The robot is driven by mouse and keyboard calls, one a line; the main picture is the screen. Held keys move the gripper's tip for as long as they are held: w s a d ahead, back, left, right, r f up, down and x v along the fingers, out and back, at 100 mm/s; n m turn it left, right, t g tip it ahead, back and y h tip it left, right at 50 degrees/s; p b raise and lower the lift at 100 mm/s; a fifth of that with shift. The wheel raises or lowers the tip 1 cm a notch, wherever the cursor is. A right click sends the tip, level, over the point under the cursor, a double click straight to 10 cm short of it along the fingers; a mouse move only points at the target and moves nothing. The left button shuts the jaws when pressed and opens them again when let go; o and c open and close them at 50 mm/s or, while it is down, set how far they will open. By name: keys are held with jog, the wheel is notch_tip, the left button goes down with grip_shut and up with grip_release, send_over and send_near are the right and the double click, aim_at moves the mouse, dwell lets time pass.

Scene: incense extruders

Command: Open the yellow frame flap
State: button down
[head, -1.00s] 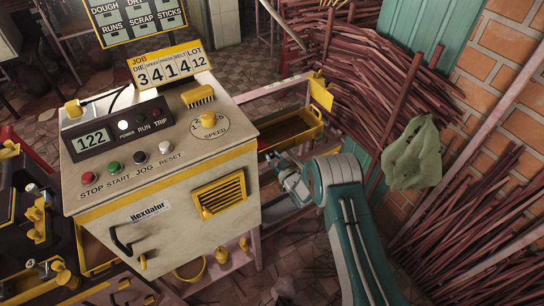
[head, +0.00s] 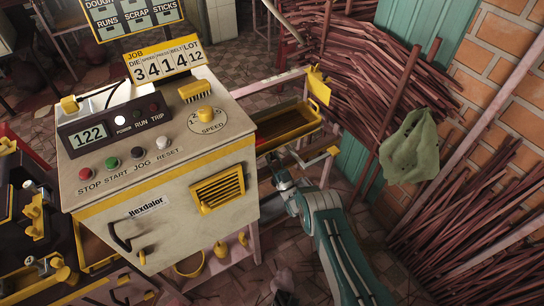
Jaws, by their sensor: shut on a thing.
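A pale frame with yellow corner parts stands to the right of the Hexdalor machine (head: 160,205). One yellow corner (head: 318,85) is at its upper right. A lower pale bar with a yellow end (head: 333,150), seemingly part of the yellow frame flap, sticks out to the right beside my gripper. My gripper (head: 276,162) is low beside the machine's right side, at the inner end of this bar. It is shut, seemingly on the flap's bar. Its fingertips are small and partly hidden, so the exact contact is unclear.
A yellow-edged tray (head: 290,125) lies just above my gripper. Bundles of reddish sticks (head: 385,80) lean at the right, with a green cloth (head: 410,147) hanging before them. Some floor is open below my arm.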

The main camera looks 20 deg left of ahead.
jog(key=shift+s+d+f+t, duration=0.1)
jog(key=shift+f+t, duration=0.3)
jog(key=shift+t, duration=0.1)
jog(key=shift+d+f+t+y, duration=0.1)
jog(key=shift+f+t+y, duration=0.15)
jog(key=shift+y, duration=0.25)
jog(key=shift+c, duration=2.2)
grip_release()
jog(key=shift+r, duration=0.15)
jog(key=v, duration=0.7)
jog(key=shift+f, duration=0.35)
jog(key=shift+s+d, duration=0.1)
